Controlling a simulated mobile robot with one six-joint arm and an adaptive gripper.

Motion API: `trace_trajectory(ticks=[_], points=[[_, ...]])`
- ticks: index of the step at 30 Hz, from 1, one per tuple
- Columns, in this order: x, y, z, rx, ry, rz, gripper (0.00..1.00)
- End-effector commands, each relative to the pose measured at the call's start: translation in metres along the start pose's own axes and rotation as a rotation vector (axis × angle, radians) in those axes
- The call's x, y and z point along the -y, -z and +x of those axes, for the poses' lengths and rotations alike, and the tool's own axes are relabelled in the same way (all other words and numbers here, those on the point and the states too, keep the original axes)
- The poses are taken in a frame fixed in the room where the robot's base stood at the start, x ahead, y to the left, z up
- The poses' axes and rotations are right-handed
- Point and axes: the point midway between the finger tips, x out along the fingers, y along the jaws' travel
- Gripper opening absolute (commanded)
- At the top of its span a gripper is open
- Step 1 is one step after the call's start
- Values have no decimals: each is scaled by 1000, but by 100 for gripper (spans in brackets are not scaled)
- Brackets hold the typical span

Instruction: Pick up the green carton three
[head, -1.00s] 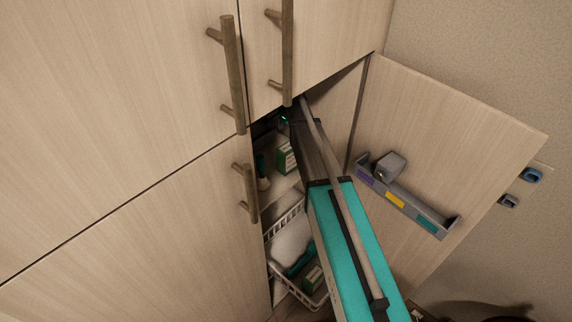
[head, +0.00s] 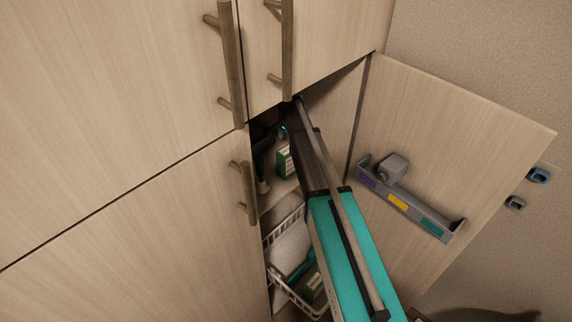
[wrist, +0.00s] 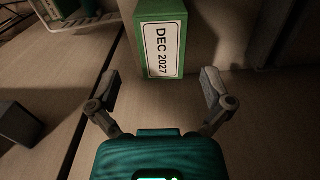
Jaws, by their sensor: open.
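A green carton (wrist: 162,38) with a white label reading "DEC 2027" stands just ahead of my gripper (wrist: 160,86) in the wrist view. My gripper is open and empty, with one finger to each side of the carton's near end and the fingertips short of it. In the head view a green-and-white carton (head: 284,160) stands on the upper shelf inside the cabinet, left of my arm. I cannot tell whether it is the same one. My gripper is mostly hidden there behind my arm. No number three is readable on any carton.
A white wire basket (head: 284,222) below the shelf holds a pale bundle and another green carton (head: 314,285). A dark grey block (wrist: 18,122) is at left in the wrist view. The open cabinet door (head: 440,130) with a grey rack (head: 410,205) stands right of my arm.

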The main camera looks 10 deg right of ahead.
Motion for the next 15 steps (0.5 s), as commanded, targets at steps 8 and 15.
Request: trace_trajectory(ticks=[8,15], points=[[1,0,16,0,0,0,100],[1,1,36,0,0,0,100]])
